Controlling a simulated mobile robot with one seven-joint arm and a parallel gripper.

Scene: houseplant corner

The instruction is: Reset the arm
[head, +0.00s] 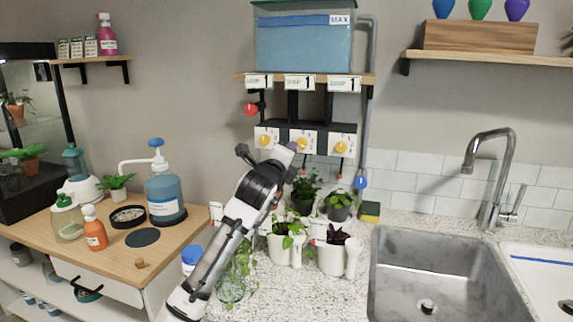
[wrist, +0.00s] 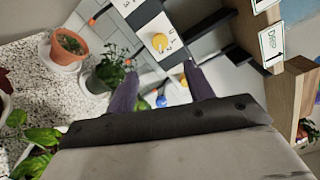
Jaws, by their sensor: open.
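My arm reaches up from the bottom of the head view over the speckled counter. My gripper (wrist: 160,90) shows in the wrist view with its two purple-grey fingers spread apart and nothing between them. In the wrist view a yellow knob (wrist: 160,42) is beyond the fingers. Whether the gripper touches the panel cannot be told.
Potted plants (head: 338,206) stand on the counter below the panel. A blue water tank (head: 303,45) sits on the shelf above. The steel sink (head: 430,262) is at right. A wooden cart (head: 180,240) with a blue pump bottle (head: 165,195) is at left.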

